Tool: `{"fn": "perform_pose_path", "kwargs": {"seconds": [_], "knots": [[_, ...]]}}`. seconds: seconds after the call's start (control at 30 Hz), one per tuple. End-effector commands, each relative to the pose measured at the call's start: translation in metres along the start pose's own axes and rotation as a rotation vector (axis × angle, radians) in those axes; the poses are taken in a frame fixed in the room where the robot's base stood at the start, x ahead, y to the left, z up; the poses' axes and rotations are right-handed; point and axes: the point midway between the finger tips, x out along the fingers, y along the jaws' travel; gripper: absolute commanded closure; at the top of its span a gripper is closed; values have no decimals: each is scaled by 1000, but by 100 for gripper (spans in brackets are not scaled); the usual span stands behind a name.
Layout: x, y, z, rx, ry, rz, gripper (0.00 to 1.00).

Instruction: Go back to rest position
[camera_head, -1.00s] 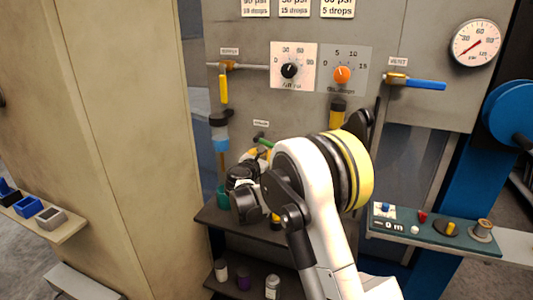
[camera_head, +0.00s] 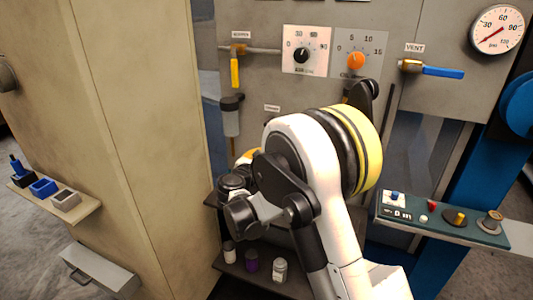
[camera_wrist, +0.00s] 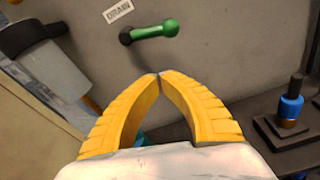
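My gripper (camera_wrist: 159,78) shows in the wrist view as two yellow fingers whose tips meet, with nothing seen between them. It points at the grey panel, below a green drain handle (camera_wrist: 155,31) and apart from it. In the head view my white arm hides most of the gripper; only a bit of yellow-orange shows near the shelf. A clear bowl with a dark top (camera_head: 231,115) hangs on the panel, left of my arm; a similar part shows at the left of the wrist view.
A dark shelf below holds several small bottles (camera_head: 280,268). A teal tray (camera_head: 455,231) with small parts stands at right. A beige cabinet (camera_head: 120,110) is close at left, with a ledge (camera_head: 80,212) bearing small blocks. A blue-ringed post (camera_wrist: 291,107) stands right of my gripper.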

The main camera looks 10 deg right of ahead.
Motion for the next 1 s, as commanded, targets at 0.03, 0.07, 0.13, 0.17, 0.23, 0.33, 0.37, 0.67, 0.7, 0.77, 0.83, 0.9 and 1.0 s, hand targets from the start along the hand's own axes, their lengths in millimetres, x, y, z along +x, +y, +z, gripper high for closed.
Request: {"fn": "perform_pose_path", "kwargs": {"seconds": [0.03,0.07,0.13,0.17,0.23,0.33,0.37,0.67,0.7,0.77,0.83,0.9,1.0], "knots": [[0,0,0,0,0,0,100],[0,0,0,1,0,0,100],[-1,-2,3,18,7,-4,100],[-2,-4,6,36,14,-8,100],[-6,-14,16,110,44,-26,100],[-20,-36,38,296,114,-73,100],[-26,-45,45,366,139,-93,100],[-124,-139,83,1135,365,-372,100],[-141,-150,84,1237,388,-419,100],[-167,-167,83,1388,420,-493,100],[-198,-185,79,1561,453,-586,100],[-230,-200,72,1732,481,-685,100],[-271,-218,60,1948,510,-825,100]]}}
